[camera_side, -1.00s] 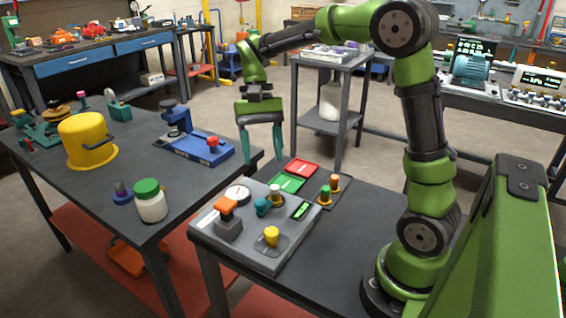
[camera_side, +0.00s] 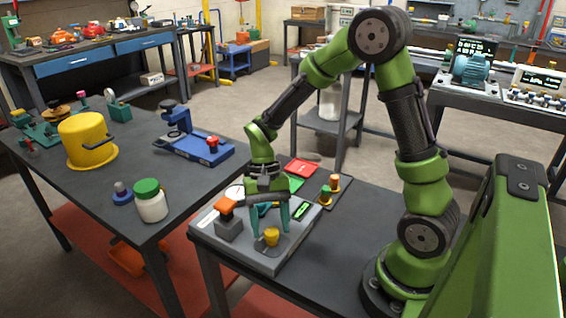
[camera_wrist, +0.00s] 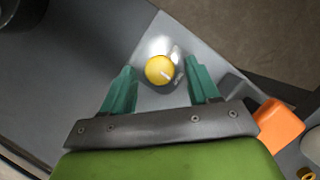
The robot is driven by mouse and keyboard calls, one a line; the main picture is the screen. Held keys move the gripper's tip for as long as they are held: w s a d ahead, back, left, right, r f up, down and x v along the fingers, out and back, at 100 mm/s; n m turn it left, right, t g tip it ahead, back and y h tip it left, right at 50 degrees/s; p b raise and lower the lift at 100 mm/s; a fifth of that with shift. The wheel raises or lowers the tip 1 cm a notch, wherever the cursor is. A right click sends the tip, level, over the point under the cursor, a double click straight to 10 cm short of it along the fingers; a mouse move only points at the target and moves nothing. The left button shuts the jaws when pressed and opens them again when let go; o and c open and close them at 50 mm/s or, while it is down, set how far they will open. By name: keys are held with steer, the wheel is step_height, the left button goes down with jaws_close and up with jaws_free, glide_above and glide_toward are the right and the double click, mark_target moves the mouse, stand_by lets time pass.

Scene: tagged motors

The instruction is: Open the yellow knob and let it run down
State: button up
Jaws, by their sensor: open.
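The yellow knob (camera_side: 271,236) sits on a square plate at the front of the grey control panel (camera_side: 262,262). In the wrist view the yellow knob (camera_wrist: 160,70) is round, with a pale mark on its top. My gripper (camera_side: 270,234) is open above the panel, its teal fingers pointing down to either side of the knob. In the wrist view my gripper (camera_wrist: 160,82) shows the knob between the two fingertips, slightly beyond them, with gaps on both sides. I cannot tell the exact height of the fingertips relative to the knob.
An orange-topped block (camera_side: 226,207) stands on the panel left of my gripper; it also shows in the wrist view (camera_wrist: 280,124). A white gauge (camera_side: 235,192) and a small green display (camera_side: 301,210) are close by. Colored pegs (camera_side: 330,189) stand behind right.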

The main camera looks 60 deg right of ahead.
steer(key=shift+s+a+f, duration=0.1)
steer(key=shift+f, duration=0.1)
steer(key=c, duration=1)
